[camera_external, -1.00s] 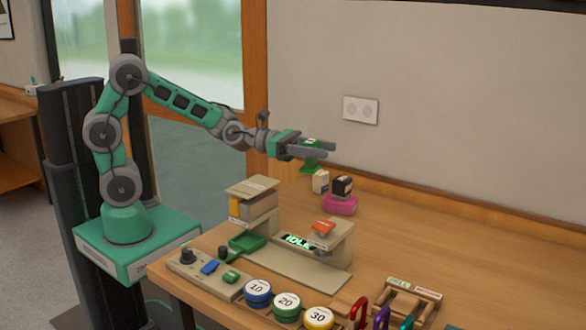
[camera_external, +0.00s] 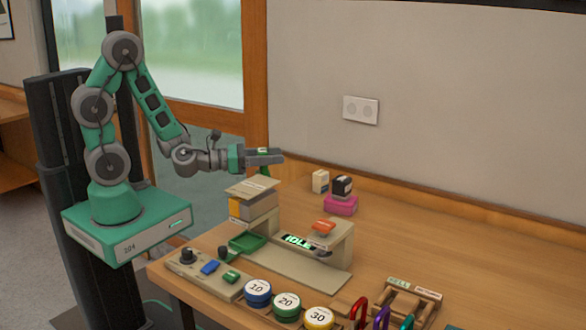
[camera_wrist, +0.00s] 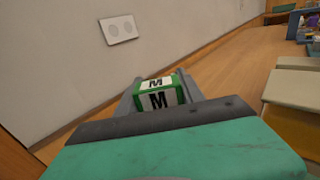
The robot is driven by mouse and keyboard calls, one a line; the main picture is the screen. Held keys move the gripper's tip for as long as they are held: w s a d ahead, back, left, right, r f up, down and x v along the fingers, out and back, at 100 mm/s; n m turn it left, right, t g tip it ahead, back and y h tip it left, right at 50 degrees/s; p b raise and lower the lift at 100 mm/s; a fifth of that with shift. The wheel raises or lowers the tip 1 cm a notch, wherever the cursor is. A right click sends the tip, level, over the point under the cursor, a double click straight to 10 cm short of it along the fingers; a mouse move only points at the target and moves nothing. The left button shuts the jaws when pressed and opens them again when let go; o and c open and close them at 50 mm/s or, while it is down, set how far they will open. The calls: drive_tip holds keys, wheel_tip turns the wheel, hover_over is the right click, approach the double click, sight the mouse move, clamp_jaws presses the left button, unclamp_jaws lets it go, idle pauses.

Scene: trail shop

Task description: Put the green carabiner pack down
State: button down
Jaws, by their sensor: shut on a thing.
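The green carabiner pack (camera_wrist: 158,93) shows in the wrist view as a green block with white faces marked "M". It sits between the two grey fingers of my gripper (camera_wrist: 155,92). In the external view my gripper (camera_external: 268,157) is level, shut on the pack, and held in the air above the back left of the wooden table. Only a little green of the pack (camera_external: 264,170) shows there, below the fingers. The rest of it is hidden by the fingers.
A beige machine (camera_external: 300,268) with an "IDLE" display stands below and right of my gripper. A stacked box unit (camera_external: 254,205) is just under it. A pink stamp pad (camera_external: 341,205) with a black stamp and a cream box (camera_external: 320,181) stand behind. The table's right side (camera_external: 480,250) is clear.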

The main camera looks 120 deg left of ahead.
drive_tip(key=w+a+f+b, duration=0.1)
drive_tip(key=w+f, duration=0.1)
drive_tip(key=f, duration=0.1)
drive_tip(key=w+a+f+b, duration=0.1)
drive_tip(key=w+a+f, duration=0.1)
drive_tip(key=f, duration=0.2)
drive_tip(key=w+a+f+b, duration=0.1)
drive_tip(key=w+a+f, duration=0.1)
drive_tip(key=f, duration=0.1)
drive_tip(key=shift+w+f+b, duration=0.15)
drive_tip(key=shift+w+b, duration=0.25)
drive_tip(key=shift+a+f, duration=0.1)
drive_tip(key=shift+f, duration=0.1)
drive_tip(key=shift+w+a, duration=0.2)
drive_tip(key=shift+a, duration=0.05)
drive_tip(key=shift+f, duration=0.1)
drive_tip(key=shift+s+d+f, duration=0.1)
drive_tip(key=shift+d, duration=0.1)
drive_tip(key=c, duration=0.7)
unclamp_jaws()
